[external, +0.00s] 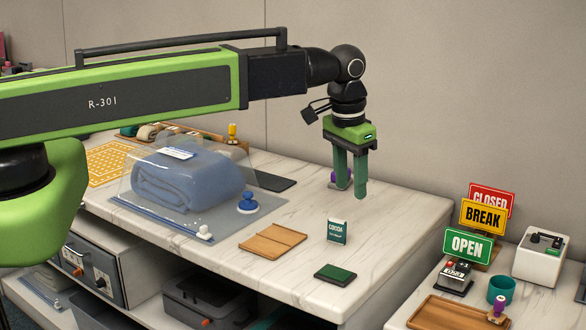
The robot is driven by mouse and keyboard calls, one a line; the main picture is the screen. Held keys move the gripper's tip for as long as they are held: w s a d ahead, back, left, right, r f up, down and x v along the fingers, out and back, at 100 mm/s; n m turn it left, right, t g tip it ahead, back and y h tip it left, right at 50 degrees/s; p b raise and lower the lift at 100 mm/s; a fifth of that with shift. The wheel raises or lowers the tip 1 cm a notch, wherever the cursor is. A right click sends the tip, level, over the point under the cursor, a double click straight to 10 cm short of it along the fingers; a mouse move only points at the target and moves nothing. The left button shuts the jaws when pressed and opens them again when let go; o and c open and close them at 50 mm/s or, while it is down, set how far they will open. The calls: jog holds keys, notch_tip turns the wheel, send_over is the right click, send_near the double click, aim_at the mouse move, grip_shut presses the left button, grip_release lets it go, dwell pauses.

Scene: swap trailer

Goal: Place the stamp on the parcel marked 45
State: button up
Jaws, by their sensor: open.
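My gripper (351,189) hangs open and pointing down over the back right of the marble-topped counter. A small purple-topped object (333,177), possibly a stamp, stands close to the fingers and is partly hidden by them; I cannot tell whether they touch it. Another purple-handled object (497,308), which looks like a stamp, is at the wooden tray (450,314) on the right table. No parcel with a readable 45 shows. A clear bag (200,180) with a folded blue towel and a small white label lies on the counter.
A blue knobbed object (247,203), a wooden board (272,241), a small COCOA box (337,231) and a dark green pad (335,273) lie on the counter. CLOSED, BREAK and OPEN signs (467,244) stand on the right table. The counter's right end is mostly clear.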

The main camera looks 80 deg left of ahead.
jog(key=s+d+m, duration=0.2)
jog(key=s+d, duration=0.2)
jog(key=d, duration=0.6)
jog(key=s+d+m+g, duration=0.1)
jog(key=s+d, duration=0.3)
jog(key=d, duration=0.6)
jog(key=shift+d+m+h, duration=0.4)
jog(key=shift+m, duration=0.5)
notch_tip(320, 180, down, 5)
jog(key=b, duration=0.5)
jog(key=shift+w, duration=0.1)
